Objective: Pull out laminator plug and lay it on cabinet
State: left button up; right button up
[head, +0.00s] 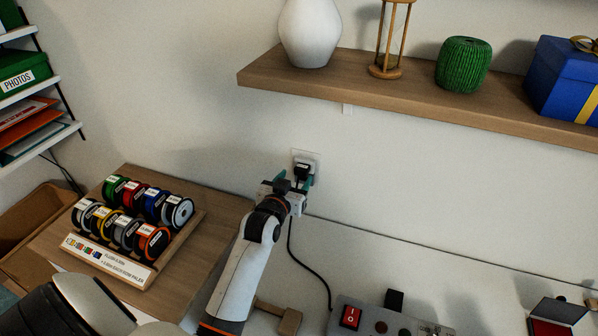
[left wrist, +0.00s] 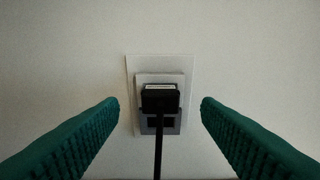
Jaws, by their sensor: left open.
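The black laminator plug (head: 302,171) sits in the white wall outlet (head: 314,156) in the head view. In the left wrist view the plug (left wrist: 160,98) is in the outlet plate (left wrist: 131,80), and its black cord runs straight down. My left gripper (head: 295,183) is at the outlet, facing the wall. Its two green fingers stand apart on either side of the plug, touching nothing that I can see. The wooden cabinet top (head: 222,203) lies at left below the outlet. My right gripper is not in view.
A rack of labelled filament spools (head: 150,262) stands on the cabinet top. A wooden shelf (head: 420,100) with a vase, hourglass, yarn and blue gift box is above. A grey panel with a red switch (head: 350,317) is below. The cord (head: 312,268) hangs toward it.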

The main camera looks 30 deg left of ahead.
aim_at(300, 174)
pick_arm(q)
jog(key=x, duration=0.2)
jog(key=shift+w, duration=0.35)
jog(key=shift+x, duration=0.8)
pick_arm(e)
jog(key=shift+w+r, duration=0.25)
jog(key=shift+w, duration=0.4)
pick_arm(q)
jog(key=shift+s, duration=0.1)
jog(key=c, duration=1.3)
jog(key=shift+o, duration=0.2)
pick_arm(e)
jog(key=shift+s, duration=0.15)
pick_arm(q)
jog(key=shift+f, duration=0.2)
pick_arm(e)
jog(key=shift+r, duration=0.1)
